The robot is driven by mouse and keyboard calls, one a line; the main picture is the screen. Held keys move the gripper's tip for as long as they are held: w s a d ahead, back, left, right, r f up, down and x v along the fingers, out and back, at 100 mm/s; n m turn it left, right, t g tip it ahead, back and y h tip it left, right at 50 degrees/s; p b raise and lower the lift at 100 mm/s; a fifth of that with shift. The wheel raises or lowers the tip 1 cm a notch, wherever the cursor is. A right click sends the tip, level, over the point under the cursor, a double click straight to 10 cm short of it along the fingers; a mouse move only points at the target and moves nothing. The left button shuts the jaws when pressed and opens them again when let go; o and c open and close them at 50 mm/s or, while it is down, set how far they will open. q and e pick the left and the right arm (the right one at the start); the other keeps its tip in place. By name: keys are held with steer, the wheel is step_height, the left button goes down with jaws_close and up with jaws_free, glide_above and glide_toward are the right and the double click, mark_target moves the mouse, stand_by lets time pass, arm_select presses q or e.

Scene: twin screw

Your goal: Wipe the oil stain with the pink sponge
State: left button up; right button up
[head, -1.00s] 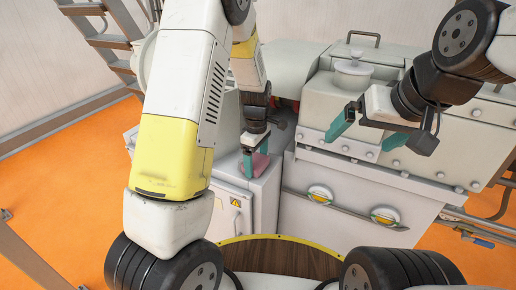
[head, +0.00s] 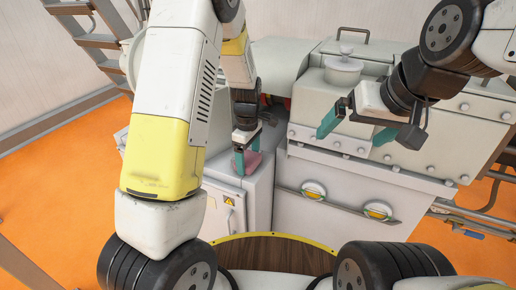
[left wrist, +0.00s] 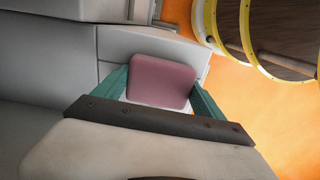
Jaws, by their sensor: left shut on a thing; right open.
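The pink sponge (head: 252,161) is at the top of the white cabinet, near its front edge. My left gripper (head: 244,160) points down and is shut on it. In the left wrist view the sponge (left wrist: 162,82) sits between the two teal fingers of the gripper (left wrist: 160,92), over a light surface. I cannot tell whether the sponge touches the cabinet top. My right gripper (head: 355,130) is open and empty in front of the large grey machine. No oil stain can be made out; my left arm hides part of the cabinet top.
The white cabinet (head: 226,204) has a warning label and a handle on its front. The grey machine (head: 335,195) with two round knobs stands right beside it. A lidded pot (head: 343,70) is on top of the machine. Orange floor (head: 60,190) is open at the left.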

mark_target(229, 161)
arm_select(q)
steer(key=shift+w+a+f, duration=0.1)
steer(key=shift+w+a, duration=0.25)
steer(key=shift+a, duration=0.6)
steer(key=shift+w+a+f, duration=0.1)
steer(key=shift+w+a, duration=0.25)
steer(key=shift+a, duration=0.65)
steer(key=shift+w+a+f, duration=0.1)
steer(key=shift+w+a, duration=0.25)
steer(key=shift+a, duration=0.6)
steer(key=shift+w+a, duration=0.1)
steer(key=shift+a, duration=0.55)
steer(key=shift+w+r, duration=0.1)
steer(key=shift+r, duration=2.95)
step_height(229, 161, up, 3)
steer(key=shift+d, duration=0.1)
